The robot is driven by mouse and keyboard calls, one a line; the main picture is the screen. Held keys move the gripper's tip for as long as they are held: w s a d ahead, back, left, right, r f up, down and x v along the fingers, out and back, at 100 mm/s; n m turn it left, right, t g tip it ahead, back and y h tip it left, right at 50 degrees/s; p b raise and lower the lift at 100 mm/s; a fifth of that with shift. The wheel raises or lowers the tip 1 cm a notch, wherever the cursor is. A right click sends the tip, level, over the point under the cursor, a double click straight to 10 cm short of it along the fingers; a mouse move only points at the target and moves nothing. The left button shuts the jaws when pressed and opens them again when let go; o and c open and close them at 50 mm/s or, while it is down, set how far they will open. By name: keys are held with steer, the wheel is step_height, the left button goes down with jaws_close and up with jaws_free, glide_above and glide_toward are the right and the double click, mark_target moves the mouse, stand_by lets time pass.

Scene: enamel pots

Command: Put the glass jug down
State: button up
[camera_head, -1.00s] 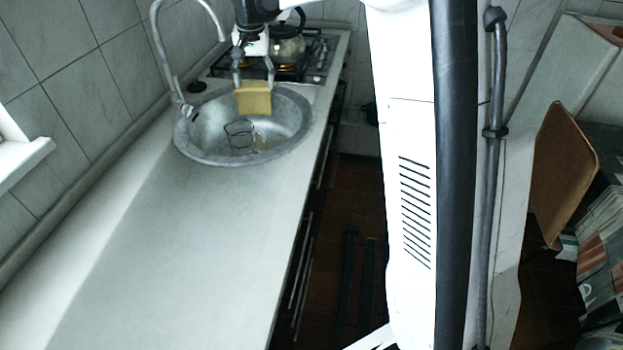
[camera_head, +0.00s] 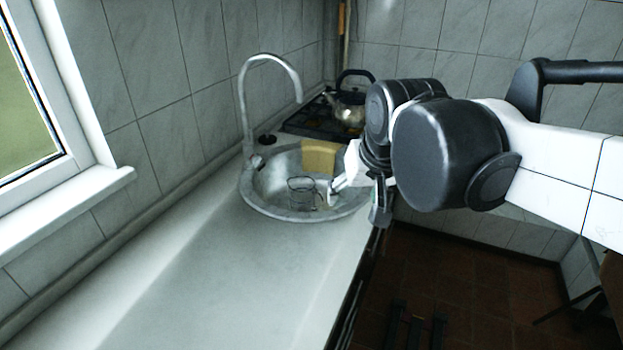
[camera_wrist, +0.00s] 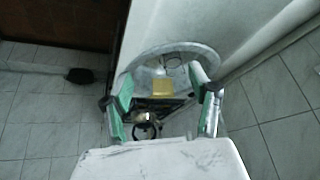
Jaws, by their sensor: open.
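The clear glass jug (camera_head: 303,194) is in the round metal sink (camera_head: 262,208), seen through its transparent walls in the head view. Its exact tilt and base contact are hard to tell. My gripper (camera_head: 358,202) is open and empty, at the right side of the sink, to the right of the jug and apart from it. In the wrist view my gripper's green-edged fingers (camera_wrist: 162,86) are spread wide, with the sink (camera_wrist: 135,70) beyond them. The jug is too faint to make out surely there.
A yellow block (camera_head: 319,157) is at the sink's far side. A curved tap (camera_head: 243,103) rises at the left rim. A kettle (camera_head: 350,107) stands on the stove behind. The near countertop (camera_head: 215,265) is clear. A window sill (camera_head: 75,200) juts out at left.

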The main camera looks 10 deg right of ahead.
steer(key=s+f+n+t, duration=0.1)
steer(key=s+f, duration=0.4)
steer(key=s, duration=0.4)
steer(key=shift+s+a+f, duration=0.25)
steer(key=shift+f, duration=0.1)
steer(key=shift+c, duration=0.2)
